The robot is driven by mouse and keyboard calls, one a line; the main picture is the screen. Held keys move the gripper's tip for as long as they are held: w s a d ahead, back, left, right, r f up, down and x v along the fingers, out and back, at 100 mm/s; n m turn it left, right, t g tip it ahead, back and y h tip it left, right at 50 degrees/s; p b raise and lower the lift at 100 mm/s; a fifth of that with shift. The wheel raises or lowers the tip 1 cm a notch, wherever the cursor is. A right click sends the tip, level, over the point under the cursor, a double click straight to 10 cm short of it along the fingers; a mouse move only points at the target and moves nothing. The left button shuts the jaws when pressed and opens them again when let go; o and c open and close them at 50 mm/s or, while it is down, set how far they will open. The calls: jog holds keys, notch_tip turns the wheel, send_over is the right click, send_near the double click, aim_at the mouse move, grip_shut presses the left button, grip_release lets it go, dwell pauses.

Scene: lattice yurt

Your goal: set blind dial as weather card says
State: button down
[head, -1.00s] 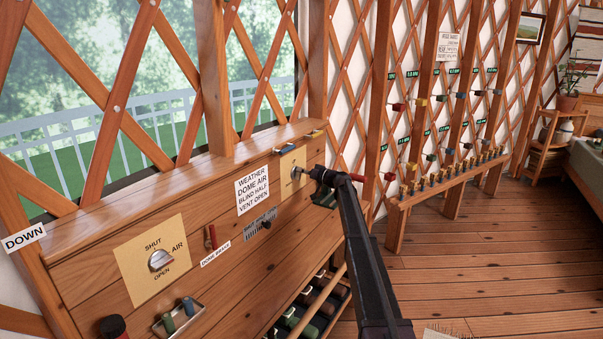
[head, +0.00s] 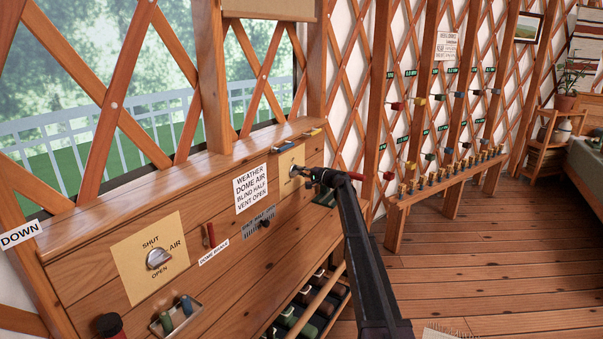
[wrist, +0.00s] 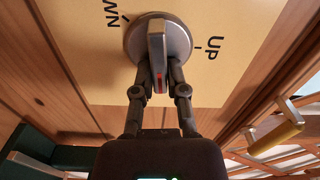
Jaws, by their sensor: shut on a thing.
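The weather card (head: 251,188) on the wooden panel reads "WEATHER, DOME AIR, BLIND HALF, VENT OPEN". The blind dial (wrist: 157,45) is a round grey knob with a raised bar on a tan plate (wrist: 90,60). "UP" and part of "DOWN" show beside it. The bar stands nearly upright in the wrist view, with a red mark at its lower end. My gripper (wrist: 158,76) is shut on that bar, a finger on each side. In the head view my gripper (head: 301,172) covers part of the plate. The blind (head: 270,9) hangs at the window's top edge.
An air dial (head: 159,258) marked SHUT, AIR and OPEN sits left on the panel. A red lever (head: 209,236), a slider scale (head: 261,223) and a small tray (head: 176,318) are near it. A peg bench (head: 445,180) stands right; the floor beside it is clear.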

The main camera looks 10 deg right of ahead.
jog(key=m, duration=0.4)
jog(key=shift+s+a+f+m, duration=0.15)
jog(key=shift+f+m, duration=0.2)
jog(key=shift+m, duration=0.05)
jog(key=c, duration=0.7)
grip_release()
jog(key=shift+d, duration=0.2)
jog(key=v, duration=1.1)
jog(key=shift+s+d, duration=0.2)
jog(key=shift+d, duration=0.1)
